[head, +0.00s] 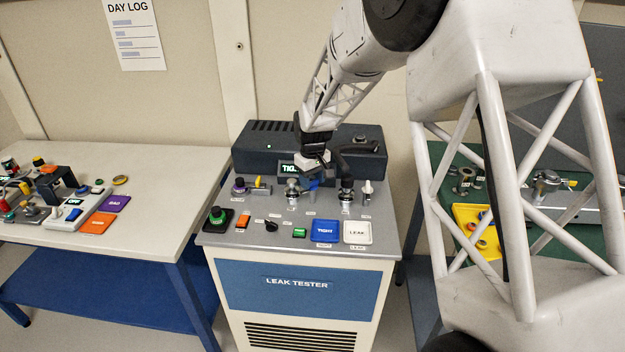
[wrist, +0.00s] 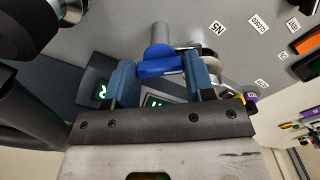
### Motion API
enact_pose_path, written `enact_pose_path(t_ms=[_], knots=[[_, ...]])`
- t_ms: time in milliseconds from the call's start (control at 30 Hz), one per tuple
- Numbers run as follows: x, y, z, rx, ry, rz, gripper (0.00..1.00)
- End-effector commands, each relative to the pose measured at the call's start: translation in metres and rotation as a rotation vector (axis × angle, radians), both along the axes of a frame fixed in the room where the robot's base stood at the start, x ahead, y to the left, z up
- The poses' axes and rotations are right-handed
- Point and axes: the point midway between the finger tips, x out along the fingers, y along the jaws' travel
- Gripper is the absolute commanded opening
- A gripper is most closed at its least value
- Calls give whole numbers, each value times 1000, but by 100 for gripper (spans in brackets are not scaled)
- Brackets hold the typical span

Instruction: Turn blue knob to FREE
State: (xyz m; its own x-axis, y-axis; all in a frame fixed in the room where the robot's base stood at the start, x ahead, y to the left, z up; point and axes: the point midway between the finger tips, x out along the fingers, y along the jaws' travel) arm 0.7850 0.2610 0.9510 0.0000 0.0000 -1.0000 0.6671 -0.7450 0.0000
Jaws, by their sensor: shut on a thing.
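The blue knob (head: 311,183) is on top of the leak tester, in front of its dark display box. In the wrist view the blue knob (wrist: 162,62) sits between the two dark blue finger pads. My gripper (head: 312,176) comes down over it from behind and above. In the wrist view my gripper (wrist: 162,80) is shut on the knob, a pad on each side. My gripper hides part of the knob in the head view. I cannot read a FREE mark or tell which mark the knob points to.
The green-lit display (head: 287,168) reads "TIG", partly covered by my gripper. Blue TIGHT (head: 325,231) and white LEAK (head: 357,232) plates lie in front. A cluttered table (head: 140,160) stands left.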

Motion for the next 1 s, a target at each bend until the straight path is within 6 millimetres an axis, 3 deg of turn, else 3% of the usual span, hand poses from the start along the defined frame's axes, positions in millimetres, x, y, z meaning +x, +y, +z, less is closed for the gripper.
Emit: enact_pose_path(t_ms=[600,1000], knots=[[0,0,1,0,-1,562,25],[0,0,0,0,0,740,25]])
